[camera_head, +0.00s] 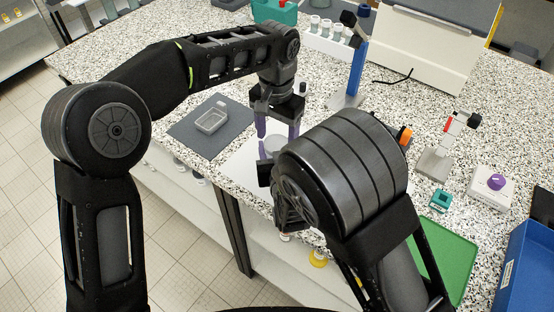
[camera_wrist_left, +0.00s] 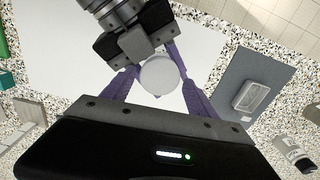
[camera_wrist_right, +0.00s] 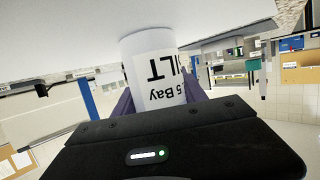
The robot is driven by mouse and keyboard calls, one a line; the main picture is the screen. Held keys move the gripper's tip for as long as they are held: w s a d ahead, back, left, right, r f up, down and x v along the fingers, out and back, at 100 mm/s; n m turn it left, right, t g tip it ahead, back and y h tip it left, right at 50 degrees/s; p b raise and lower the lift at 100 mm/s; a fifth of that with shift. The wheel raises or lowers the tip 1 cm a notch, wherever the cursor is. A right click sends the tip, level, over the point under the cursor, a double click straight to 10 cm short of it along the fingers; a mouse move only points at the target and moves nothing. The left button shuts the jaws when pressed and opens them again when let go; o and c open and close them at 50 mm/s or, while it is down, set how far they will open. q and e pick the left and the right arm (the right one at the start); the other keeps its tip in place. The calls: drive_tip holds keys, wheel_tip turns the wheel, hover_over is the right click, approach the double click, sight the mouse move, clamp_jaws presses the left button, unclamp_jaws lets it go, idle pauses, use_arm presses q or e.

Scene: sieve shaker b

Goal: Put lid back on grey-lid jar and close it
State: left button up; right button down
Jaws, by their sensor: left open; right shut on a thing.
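The jar (camera_wrist_right: 158,75) is white with a black-lettered label, upside down in the right wrist view, and stands at the white mat. Its round, pale grey top (camera_wrist_left: 160,75), apparently the lid, shows in the left wrist view and in the head view (camera_head: 274,145). I cannot tell whether the lid is fully seated. My right gripper (camera_wrist_left: 150,69) is shut on the jar from the side; my right arm largely hides it in the head view. My left gripper (camera_head: 277,132) points down over the jar, open, its purple fingers on either side of the grey top without visibly gripping it.
A dark grey mat (camera_head: 186,133) with a clear dish (camera_head: 212,118) lies to the left. A blue stand (camera_head: 353,80) and a vial rack (camera_head: 327,35) stand behind. A green tray (camera_head: 452,258) and blue bin (camera_head: 525,270) are at the right.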

use_arm(q)
drive_tip(key=shift+s+d+r, duration=0.1)
drive_tip(key=shift+r, duration=1.6)
drive_tip(key=shift+c, duration=0.4)
